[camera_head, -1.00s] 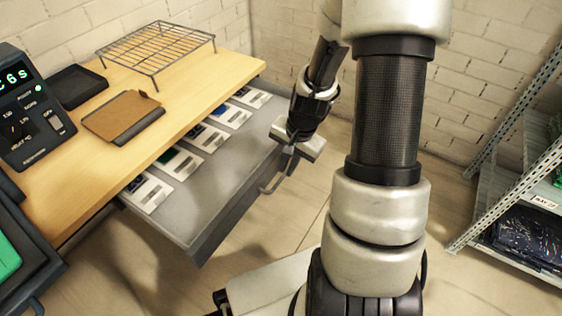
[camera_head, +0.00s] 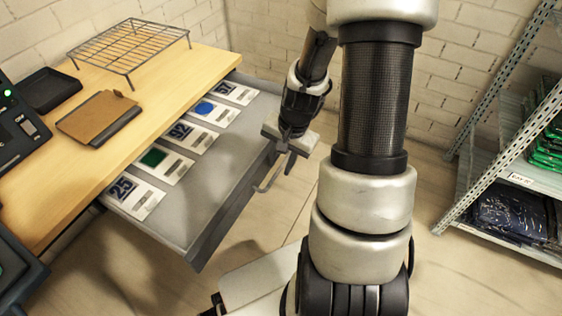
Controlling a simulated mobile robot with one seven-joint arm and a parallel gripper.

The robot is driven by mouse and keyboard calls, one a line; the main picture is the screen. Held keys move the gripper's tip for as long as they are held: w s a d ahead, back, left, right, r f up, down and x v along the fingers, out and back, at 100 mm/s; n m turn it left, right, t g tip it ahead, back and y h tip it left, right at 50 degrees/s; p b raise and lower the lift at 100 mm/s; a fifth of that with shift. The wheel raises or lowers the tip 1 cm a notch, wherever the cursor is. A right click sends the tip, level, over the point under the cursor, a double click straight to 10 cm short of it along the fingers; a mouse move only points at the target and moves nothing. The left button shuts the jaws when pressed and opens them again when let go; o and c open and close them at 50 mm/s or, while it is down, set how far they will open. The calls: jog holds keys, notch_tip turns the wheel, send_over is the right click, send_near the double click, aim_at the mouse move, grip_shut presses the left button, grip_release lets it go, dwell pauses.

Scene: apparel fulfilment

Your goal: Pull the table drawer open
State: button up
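The grey table drawer (camera_head: 222,178) stands well out from under the wooden table (camera_head: 165,112), its inside showing from above. Its bar handle (camera_head: 266,183) is on the front face, to the right in the picture. My gripper (camera_head: 284,160) points down at the far end of this handle, with its fingers at the bar. It appears shut on the handle; the contact itself is small and partly hidden by the gripper body.
Several numbered and coloured cards (camera_head: 133,196) lie in the drawer. A wire rack (camera_head: 130,45), a clipboard (camera_head: 97,117) and a black tray (camera_head: 48,92) are on the table. A metal shelf (camera_head: 500,135) stands at right. Floor before the drawer is partly clear.

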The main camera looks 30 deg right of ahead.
notch_tip(320, 180, up, 17)
jog(key=s+d+p, duration=0.2)
jog(key=p, duration=0.2)
jog(key=shift+s+p, duration=0.3)
dwell(0.4)
